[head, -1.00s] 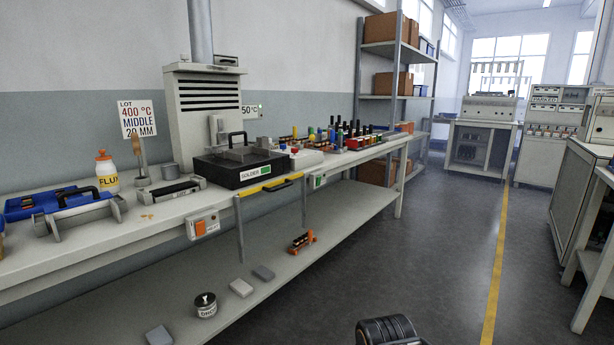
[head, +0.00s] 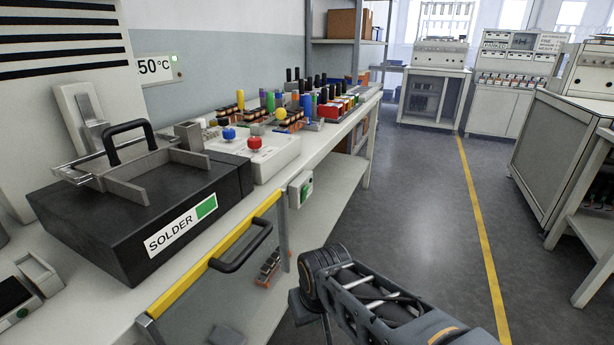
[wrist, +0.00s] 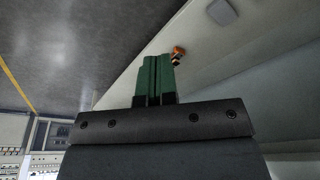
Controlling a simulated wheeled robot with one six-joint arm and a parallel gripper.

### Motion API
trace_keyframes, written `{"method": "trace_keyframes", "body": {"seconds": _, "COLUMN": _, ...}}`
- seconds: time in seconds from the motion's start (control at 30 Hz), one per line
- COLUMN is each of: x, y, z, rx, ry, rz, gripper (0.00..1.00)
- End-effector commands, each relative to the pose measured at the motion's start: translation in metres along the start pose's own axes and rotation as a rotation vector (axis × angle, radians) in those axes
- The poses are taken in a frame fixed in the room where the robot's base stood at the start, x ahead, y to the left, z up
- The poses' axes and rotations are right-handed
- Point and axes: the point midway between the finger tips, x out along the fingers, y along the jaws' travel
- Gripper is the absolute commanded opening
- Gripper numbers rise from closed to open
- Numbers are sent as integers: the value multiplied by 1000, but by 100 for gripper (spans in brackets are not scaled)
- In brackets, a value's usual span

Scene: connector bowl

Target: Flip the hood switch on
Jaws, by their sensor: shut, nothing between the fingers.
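The fume hood (head: 60,45) with dark slots stands at the back left in the head view. On its front is a pale panel with a grey lever, the hood switch (head: 92,112), behind the black solder pot. I cannot tell which position the lever is in. My gripper shows in the wrist view as two green fingers (wrist: 154,78) closed together with nothing between them. It points down beside the bench, well apart from the switch. In the head view my arm is at the bottom centre and the fingertips are not clear.
The black solder box (head: 150,215) with a handle stands in front of the hood. A yellow rail with a black handle (head: 243,246) runs along the bench edge. A box with red and blue knobs (head: 255,150) stands to the right. The floor (head: 420,200) right of the bench is clear.

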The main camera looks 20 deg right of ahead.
Motion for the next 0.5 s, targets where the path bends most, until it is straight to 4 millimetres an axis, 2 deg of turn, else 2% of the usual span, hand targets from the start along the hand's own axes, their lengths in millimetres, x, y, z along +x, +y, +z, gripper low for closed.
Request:
{"method": "trace_keyframes", "body": {"seconds": 0.37, "x": 0, "y": 0, "z": 0, "rx": 0, "ry": 0, "rz": 0, "gripper": 0}}
{"method": "trace_keyframes", "body": {"seconds": 0.5, "x": 0, "y": 1, "z": 0, "rx": 39, "ry": -54, "rz": -39, "gripper": 0}}
